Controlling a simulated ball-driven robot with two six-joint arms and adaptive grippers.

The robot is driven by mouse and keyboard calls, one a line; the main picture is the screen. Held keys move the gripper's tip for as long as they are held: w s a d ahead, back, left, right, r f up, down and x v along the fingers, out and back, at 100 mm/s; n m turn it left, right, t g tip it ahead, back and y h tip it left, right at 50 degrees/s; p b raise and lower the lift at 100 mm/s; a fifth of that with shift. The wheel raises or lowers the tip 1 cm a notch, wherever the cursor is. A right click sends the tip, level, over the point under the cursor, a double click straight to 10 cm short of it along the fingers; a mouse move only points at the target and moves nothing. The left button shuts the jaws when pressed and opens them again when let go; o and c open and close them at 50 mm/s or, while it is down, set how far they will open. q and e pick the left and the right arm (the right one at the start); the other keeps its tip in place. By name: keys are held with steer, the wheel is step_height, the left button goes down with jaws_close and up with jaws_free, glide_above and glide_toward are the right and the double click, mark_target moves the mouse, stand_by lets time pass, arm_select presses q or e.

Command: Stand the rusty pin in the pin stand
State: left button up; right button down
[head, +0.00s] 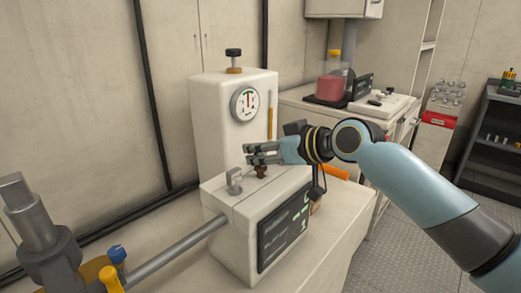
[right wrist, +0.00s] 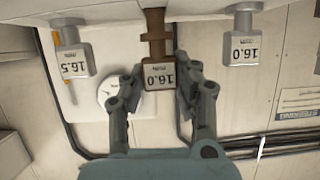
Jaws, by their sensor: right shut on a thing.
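My right gripper (head: 262,154) is shut on the rusty pin (head: 261,172), above the top of the low white box (head: 212,196). In the right wrist view the rusty pin (right wrist: 155,32) is brown with a collar and a square head marked 16.0, between my two fingers (right wrist: 157,90). A grey pin marked 16.0 (right wrist: 242,50) and another marked 16.5 (right wrist: 72,60) flank it, apart from my fingers. One grey pin (head: 234,181) shows on the box in the head view. Whether the rusty pin touches the box is unclear. My left gripper is out of view.
A tall white cabinet with a dial (head: 243,103) stands behind the box. A grey rod (head: 178,247) meets the box's left side, near grey, yellow and blue fittings. A counter with a red-filled jar (head: 333,88) is behind my right arm. The bench front is clear.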

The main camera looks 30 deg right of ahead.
steer(key=shift+f+b, duration=0.5)
steer(key=shift+f, duration=0.2)
steer(key=c, duration=1)
jaws_free()
steer(key=shift+o, duration=0.2)
steer(key=shift+s, duration=0.1)
steer(key=v, duration=1.1)
steer(key=shift+s+r, duration=0.2)
steer(key=shift+s, duration=0.1)
steer(key=shift+d, duration=0.15)
